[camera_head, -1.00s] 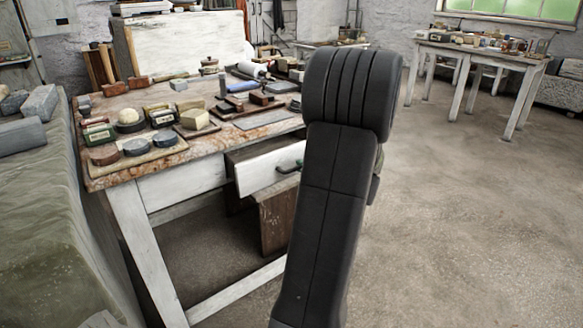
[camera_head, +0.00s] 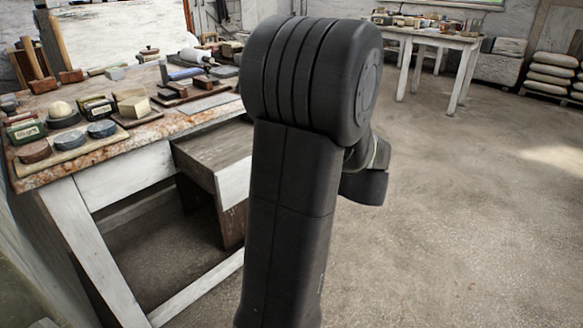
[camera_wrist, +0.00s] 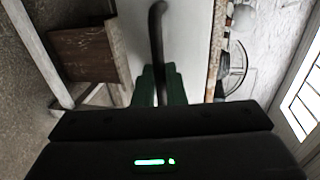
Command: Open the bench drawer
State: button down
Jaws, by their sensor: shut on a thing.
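The bench drawer (camera_head: 232,178) stands pulled out from under the worn bench (camera_head: 90,190) in the head view. Its grey wooden inside shows from above, and my arm hides its right part. In the wrist view, the pale drawer front (camera_wrist: 192,60) fills the middle, with a dark curved handle (camera_wrist: 157,25) running along it. The green fingers of my gripper (camera_wrist: 158,80) are shut on the handle. In the head view the gripper and the handle are hidden behind my arm.
Stone blocks, tins and tools crowd the bench top, including a white ball (camera_head: 61,110). A brown wooden box (camera_head: 232,222) stands below the drawer. A second table (camera_head: 430,38) stands at the back right. The concrete floor (camera_head: 450,210) on the right is clear.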

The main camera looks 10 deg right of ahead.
jog(key=c, duration=1.5)
grip_release()
jog(key=p+v, duration=0.3)
jog(key=v, duration=1)
jog(key=shift+s+d, duration=0.25)
jog(key=shift+s, duration=0.05)
jog(key=shift+w, duration=0.1)
jog(key=b+x, duration=0.3)
jog(key=x, duration=1)
jog(key=shift+w+a, duration=0.25)
jog(key=shift+w, duration=0.05)
